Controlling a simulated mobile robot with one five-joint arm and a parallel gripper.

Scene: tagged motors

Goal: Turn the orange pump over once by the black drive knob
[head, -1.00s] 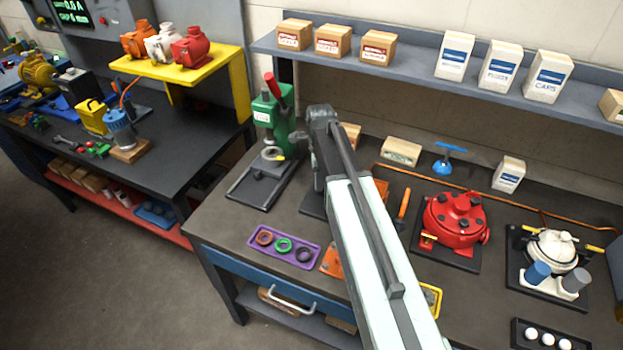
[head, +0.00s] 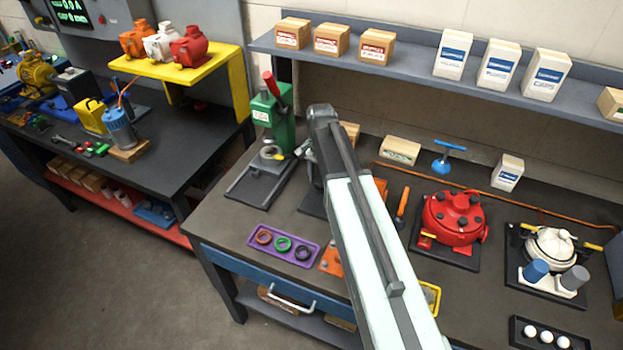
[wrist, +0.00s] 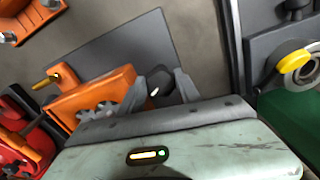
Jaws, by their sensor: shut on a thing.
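The orange pump (wrist: 95,95) sits on a dark grey base plate (wrist: 115,50) in the wrist view, with grey lobed parts on its face and a small yellow-tipped fitting at its upper left. My gripper (wrist: 160,88) is at the pump's right side, its two grey fingers shut on the black drive knob (wrist: 154,90). The knob is mostly hidden between the fingers, with a pale mark showing on it. In the head view my arm covers most of the pump; only a bit of orange (head: 380,188) shows right of the arm. The gripper is largely hidden there.
A green press (head: 278,120) stands close on the left. A red housing (head: 453,218) is to the right, with an orange-handled tool (head: 402,203) between it and my arm. A purple tray (head: 283,246) with rings and an orange plate (head: 332,260) lie in front.

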